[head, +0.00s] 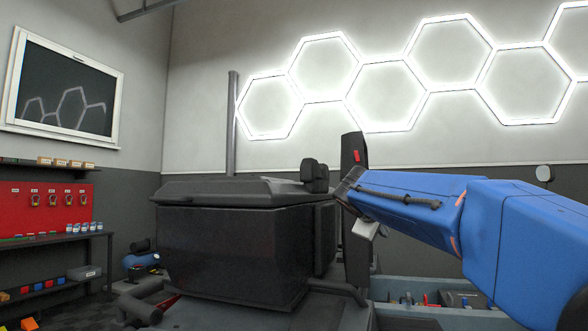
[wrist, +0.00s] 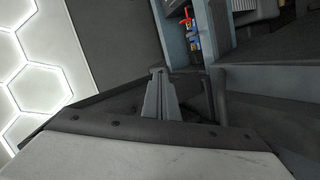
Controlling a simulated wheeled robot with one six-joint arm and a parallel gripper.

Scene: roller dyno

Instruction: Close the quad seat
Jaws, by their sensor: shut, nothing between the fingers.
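A tall dark upright slab (head: 356,255), with a small red mark near its top, stands right of the black box in the head view; it looks like the quad seat raised on edge. My blue arm crosses in front of its middle. My gripper (head: 369,231) is small and pale there, just below the arm's end and close to the slab; I cannot tell if they touch. In the wrist view my gripper (wrist: 158,73) shows its grey fingers together, with nothing between them. The seat is not clearly recognisable in the wrist view.
A large black box (head: 232,250) with a lid stands left of the slab. A blue-grey tray (head: 402,283) holding tools lies at lower right; its edge also shows in the wrist view (wrist: 173,32). Shelves and a red panel (head: 50,207) are far left.

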